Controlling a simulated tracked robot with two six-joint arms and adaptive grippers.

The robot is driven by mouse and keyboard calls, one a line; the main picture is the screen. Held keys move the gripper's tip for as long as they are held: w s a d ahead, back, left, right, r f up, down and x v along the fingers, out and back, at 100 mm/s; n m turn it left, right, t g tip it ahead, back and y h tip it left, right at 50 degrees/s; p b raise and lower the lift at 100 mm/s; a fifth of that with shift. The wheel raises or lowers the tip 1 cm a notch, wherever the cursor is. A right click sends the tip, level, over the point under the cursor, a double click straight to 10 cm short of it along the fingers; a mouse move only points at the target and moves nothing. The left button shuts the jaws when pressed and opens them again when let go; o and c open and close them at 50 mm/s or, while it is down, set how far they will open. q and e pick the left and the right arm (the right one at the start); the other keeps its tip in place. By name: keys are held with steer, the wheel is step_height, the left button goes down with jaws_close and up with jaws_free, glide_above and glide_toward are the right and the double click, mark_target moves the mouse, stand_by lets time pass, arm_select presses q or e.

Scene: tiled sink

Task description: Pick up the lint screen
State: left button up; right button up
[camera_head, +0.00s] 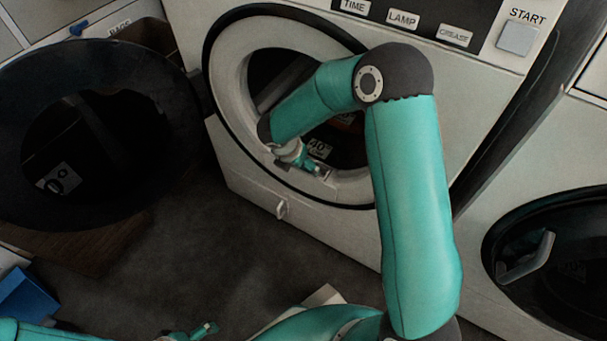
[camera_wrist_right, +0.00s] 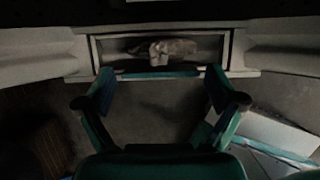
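In the right wrist view, a rectangular slot (camera_wrist_right: 97,50) in the pale lip of the dryer opening holds a crumpled grey-brown clump (camera_wrist_right: 160,50). The lint screen itself is not clearly distinguishable there; a thin dark teal strip runs along the slot's front edge. My right gripper (camera_wrist_right: 159,82) is open, its two fingers spread just in front of the slot, with nothing seen held. In the head view, the right gripper (camera_head: 302,158) is at the lower rim of the round opening and partly hides the slot area. My left gripper (camera_head: 195,332) shows only in part at the bottom edge.
The dryer (camera_head: 240,160) has its round dark door (camera_head: 190,120) swung open to the left. A blue box (camera_head: 25,300) lies on the floor at lower left. Another machine with a dark round door (camera_head: 560,265) stands at right. The dark floor between is mostly clear.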

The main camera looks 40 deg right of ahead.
steer(key=c, duration=1.3)
steer(key=shift+r, duration=0.15)
step_height(320, 180, up, 11)
steer(key=p, duration=0.6)
steer(key=s+a+p, duration=0.1)
steer(key=s+a, duration=0.2)
steer(key=a, duration=0.5)
steer(key=s+a, duration=0.4)
steer(key=a, duration=0.4)
steer(key=shift+a+r+p, duration=0.35)
steer(key=shift+p, duration=0.05)
